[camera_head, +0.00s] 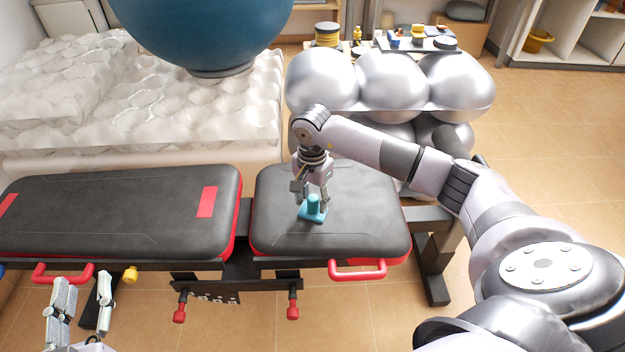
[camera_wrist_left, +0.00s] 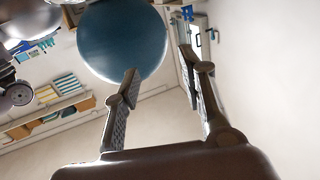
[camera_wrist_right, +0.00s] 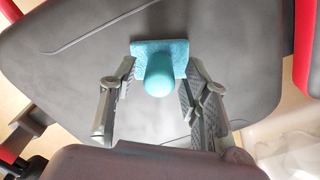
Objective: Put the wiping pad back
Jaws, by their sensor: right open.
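The wiping pad (camera_head: 313,209) is a small teal block with an upright knob, and it rests on the right black cushion of the weight bench (camera_head: 370,215). In the right wrist view the pad (camera_wrist_right: 160,66) lies just beyond the fingertips. My right gripper (camera_head: 313,197) points down right at the pad. Its fingers (camera_wrist_right: 155,88) are apart, on either side of the knob, and no grip on it shows. My left gripper (camera_head: 82,290) is low at the left, in front of the bench. Its fingers (camera_wrist_left: 160,75) are apart with nothing between them.
A large blue ball (camera_head: 200,30) sits on a wrapped white mattress (camera_head: 140,110) behind the bench. Red handles (camera_head: 357,271) stick out at the bench's front. Tiled floor is clear at right.

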